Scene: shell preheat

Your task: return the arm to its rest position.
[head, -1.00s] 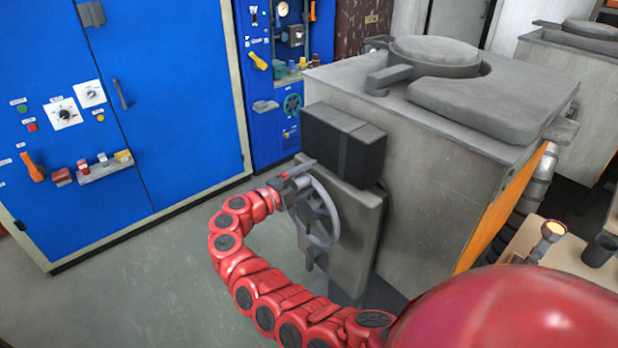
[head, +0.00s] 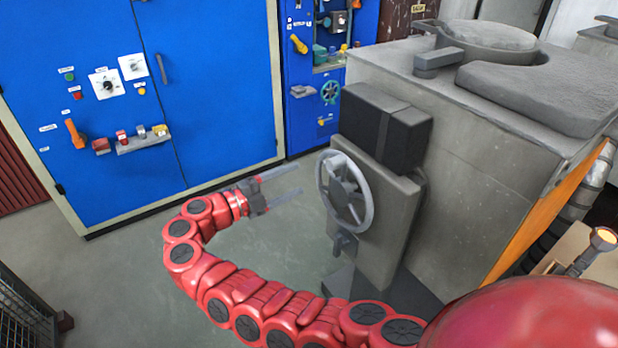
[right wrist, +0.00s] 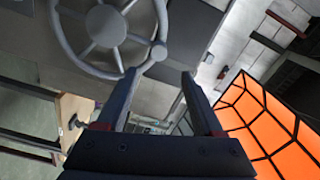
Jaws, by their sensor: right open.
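My right arm (head: 242,293) is red and segmented, and it curls up from the bottom of the head view. Its gripper (head: 288,184) is open and empty, with the two fingers apart and pointing right toward the grey handwheel (head: 347,190). A gap shows between the fingertips and the wheel in the head view. In the right wrist view the open fingers (right wrist: 160,76) have nothing between them, and the handwheel (right wrist: 103,27) shows at the upper left, past the left finger. My left gripper is not in view.
The grey furnace (head: 480,140) carries the handwheel on its front plate and fills the right side. A blue control cabinet (head: 215,80) stands at the back left. Bare floor (head: 125,265) lies left of my arm. A wire crate (head: 22,310) is at the lower left edge.

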